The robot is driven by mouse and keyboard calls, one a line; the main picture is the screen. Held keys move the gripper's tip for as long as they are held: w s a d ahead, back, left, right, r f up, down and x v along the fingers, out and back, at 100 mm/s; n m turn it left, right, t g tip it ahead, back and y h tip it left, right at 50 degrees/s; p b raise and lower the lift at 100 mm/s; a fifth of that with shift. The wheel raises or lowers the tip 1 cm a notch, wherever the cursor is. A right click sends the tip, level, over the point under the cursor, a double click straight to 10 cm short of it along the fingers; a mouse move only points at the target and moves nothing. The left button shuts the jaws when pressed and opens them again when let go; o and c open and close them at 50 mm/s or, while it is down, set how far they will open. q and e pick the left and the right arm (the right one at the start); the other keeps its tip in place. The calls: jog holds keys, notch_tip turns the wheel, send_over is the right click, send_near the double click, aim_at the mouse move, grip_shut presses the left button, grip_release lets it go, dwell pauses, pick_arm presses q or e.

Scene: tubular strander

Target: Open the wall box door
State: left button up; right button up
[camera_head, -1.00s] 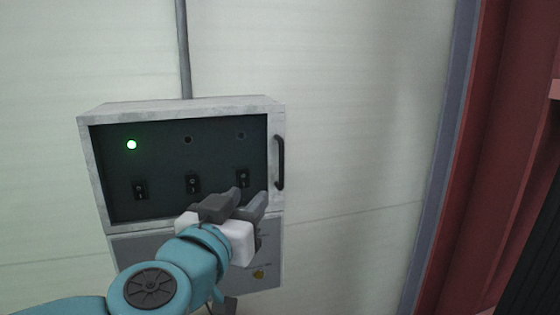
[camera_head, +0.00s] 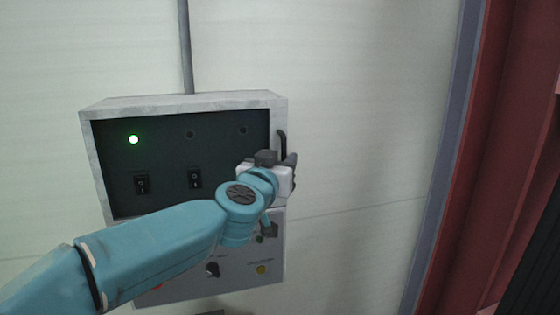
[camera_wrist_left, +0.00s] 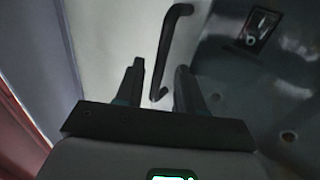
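The wall box (camera_head: 190,101) has a pale grey frame and hangs on the wall. Its dark door (camera_head: 160,160) looks shut, with a lit green lamp and black switches showing. A black bar handle (camera_head: 282,145) is on the right side; it also shows in the left wrist view (camera_wrist_left: 172,45). My left gripper (camera_head: 279,167) is at the handle's lower part, covering some of it. In the left wrist view the fingers (camera_wrist_left: 160,82) are apart, with the handle's lower end appearing between them. Contact cannot be told. My right gripper is not in view.
A lower grey panel (camera_head: 225,270) with knobs sits under the box, partly behind my left arm. A conduit (camera_head: 186,45) runs up from the box top. Bare wall (camera_head: 370,150) lies to the right, then a red column (camera_head: 490,160).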

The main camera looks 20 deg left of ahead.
pick_arm(q)
jog(key=shift+w+f, duration=0.15)
jog(key=shift+w, duration=0.2)
jog(key=shift+d, duration=0.1)
jog(key=c, duration=0.4)
grip_shut()
jog(key=shift+s, duration=0.15)
